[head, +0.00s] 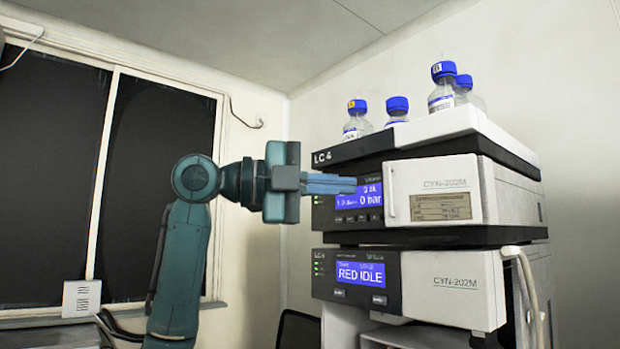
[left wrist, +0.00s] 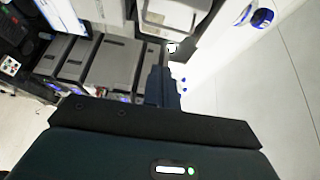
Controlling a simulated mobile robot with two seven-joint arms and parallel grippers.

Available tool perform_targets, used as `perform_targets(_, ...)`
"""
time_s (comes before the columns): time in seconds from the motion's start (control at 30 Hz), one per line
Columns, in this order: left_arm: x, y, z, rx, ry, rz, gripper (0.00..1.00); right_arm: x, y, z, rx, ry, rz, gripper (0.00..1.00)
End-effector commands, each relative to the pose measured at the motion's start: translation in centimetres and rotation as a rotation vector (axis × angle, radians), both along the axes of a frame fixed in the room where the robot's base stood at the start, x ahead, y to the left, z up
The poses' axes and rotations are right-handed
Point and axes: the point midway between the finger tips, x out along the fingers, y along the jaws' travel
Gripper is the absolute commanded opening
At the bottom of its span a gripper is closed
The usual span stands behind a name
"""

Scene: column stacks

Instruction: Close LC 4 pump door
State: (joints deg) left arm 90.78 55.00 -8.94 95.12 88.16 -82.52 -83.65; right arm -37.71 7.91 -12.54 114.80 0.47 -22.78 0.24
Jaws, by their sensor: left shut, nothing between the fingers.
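The LC 4 stack stands at the right in the head view. Its upper module has a dark front with a lit blue display (head: 370,196) and a white door (head: 432,178) marked CYN-202M. A slim vertical handle (head: 391,192) runs along the door's left edge. I cannot tell whether the door is fully flush. My left gripper (head: 354,185) is shut and empty, its blue fingers pointing right, overlapping the display just left of the handle. Contact cannot be told. The shut fingers also show in the left wrist view (left wrist: 163,88). My right gripper is not in view.
Several blue-capped bottles (head: 442,88) stand on top of the stack. The lower module (head: 455,285) shows RED IDLE, with a pale tube (head: 527,275) at its right. A dark window (head: 155,165) lies behind my arm. More grey instruments (left wrist: 105,65) show in the left wrist view.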

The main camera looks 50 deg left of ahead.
Motion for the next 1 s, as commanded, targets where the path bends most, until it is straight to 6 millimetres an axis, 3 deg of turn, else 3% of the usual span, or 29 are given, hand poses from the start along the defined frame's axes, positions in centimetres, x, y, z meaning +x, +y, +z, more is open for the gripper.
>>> perform_targets(0.17,3.2,-2.2,0.2,0.0,0.002,-0.003,0.0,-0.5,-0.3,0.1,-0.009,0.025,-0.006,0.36)
perform_targets(0.4,6.2,-1.4,0.1,-0.003,0.002,-0.001,0.0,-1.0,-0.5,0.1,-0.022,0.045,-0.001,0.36)
perform_targets(0.63,7.0,-1.2,-0.1,-0.002,-0.001,0.0,0.0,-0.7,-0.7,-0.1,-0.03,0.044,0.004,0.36)
perform_targets(1.0,6.4,-0.7,-0.1,0.0,-0.001,0.013,0.0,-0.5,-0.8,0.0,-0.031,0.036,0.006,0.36)
